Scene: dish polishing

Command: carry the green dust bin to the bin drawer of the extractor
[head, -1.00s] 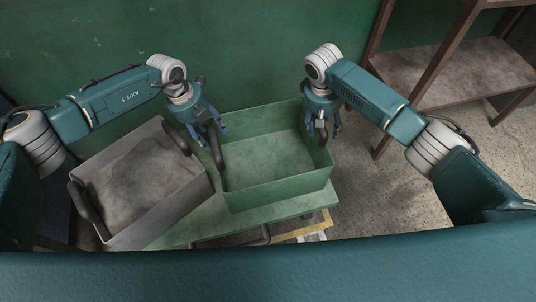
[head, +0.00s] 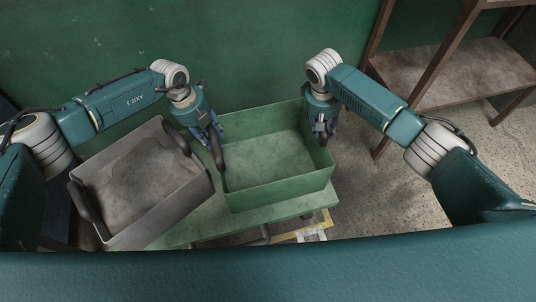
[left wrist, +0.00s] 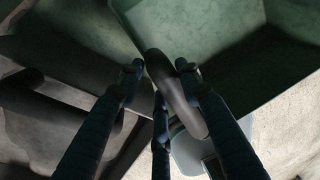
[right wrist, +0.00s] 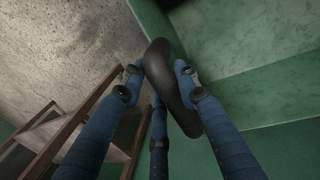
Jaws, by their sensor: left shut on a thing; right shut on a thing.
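The green dust bin (head: 277,190) is an open, empty box standing upright on a green table top. It has a dark handle on each side. My left gripper (head: 217,142) is shut on its left handle (head: 218,154); the left wrist view shows the fingers (left wrist: 160,75) on either side of that handle (left wrist: 178,92). My right gripper (head: 322,130) is shut on the right handle, seen between the fingers (right wrist: 158,75) in the right wrist view as a dark curved bar (right wrist: 170,90). The extractor and its bin drawer cannot be made out.
A grey bin (head: 160,212) with dark handles and dusty contents stands close on the left. The green table (head: 182,236) shows around both bins. A green wall (head: 250,50) is behind. A brown shelf rack (head: 440,75) stands at right, with open floor (head: 390,190) before it.

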